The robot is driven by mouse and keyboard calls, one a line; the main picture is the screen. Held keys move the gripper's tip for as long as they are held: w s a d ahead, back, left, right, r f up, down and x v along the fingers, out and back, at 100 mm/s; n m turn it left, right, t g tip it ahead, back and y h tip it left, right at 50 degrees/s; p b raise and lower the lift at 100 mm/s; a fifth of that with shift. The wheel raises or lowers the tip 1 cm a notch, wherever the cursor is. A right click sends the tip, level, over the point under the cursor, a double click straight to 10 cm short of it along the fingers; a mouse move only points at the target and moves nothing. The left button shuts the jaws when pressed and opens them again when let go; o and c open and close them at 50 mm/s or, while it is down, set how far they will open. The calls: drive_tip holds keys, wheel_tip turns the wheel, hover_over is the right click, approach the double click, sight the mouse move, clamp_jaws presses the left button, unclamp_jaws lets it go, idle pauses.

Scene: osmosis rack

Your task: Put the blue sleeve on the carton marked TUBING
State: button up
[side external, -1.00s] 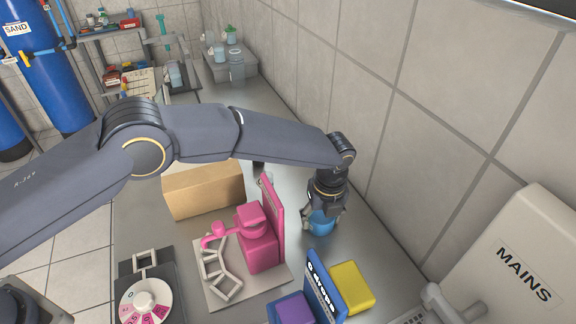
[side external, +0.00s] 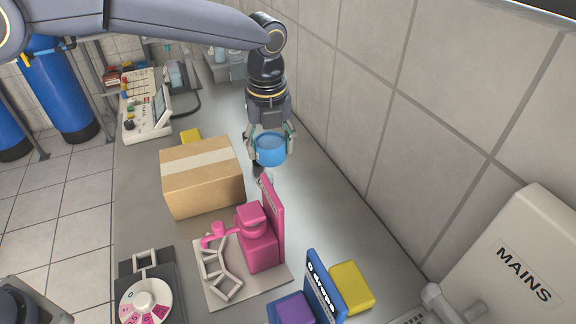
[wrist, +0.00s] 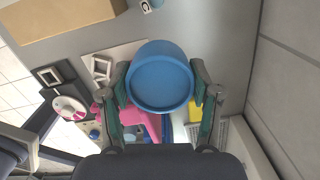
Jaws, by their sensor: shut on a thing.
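The blue sleeve (side external: 270,150) is a short round ring or cup shape. My gripper (side external: 271,140) is shut on it and holds it up above the bench, behind the pink device and to the right of the carton. In the wrist view the sleeve (wrist: 160,77) sits between both fingers, its round face toward the camera. A brown cardboard carton (side external: 205,185) with a pale tape strip stands closed on the bench. No TUBING marking is readable on the faces that show. The carton's edge also appears at the top left of the wrist view (wrist: 65,17).
A pink device (side external: 257,240) with an upright panel stands in front of the carton. A blue panel (side external: 325,285) with yellow and purple blocks is at the front. A control console (side external: 145,105) stands behind left. The tiled wall (side external: 400,130) bounds the right; bench right of the carton is clear.

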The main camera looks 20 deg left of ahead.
drive_tip(key=s+a+r, duration=0.3)
drive_tip(key=s+a, duration=0.4)
drive_tip(key=a, duration=0.3)
drive_tip(key=s+a+r, duration=0.3)
drive_tip(key=s+a, duration=0.4)
drive_tip(key=a, duration=0.3)
hover_over(198, 160)
drive_tip(key=f, duration=0.9)
drive_tip(key=shift+s+f, duration=0.2)
drive_tip(key=shift+s, duration=0.1)
drive_tip(key=shift+w+f, duration=0.15)
drive_tip(key=shift+f, duration=0.75)
drive_tip(key=shift+w+f, duration=0.1)
drive_tip(key=shift+f, duration=0.75)
drive_tip(key=shift+f, duration=0.2)
drive_tip(key=o, duration=1.1)
drive_tip(key=shift+o, duration=0.2)
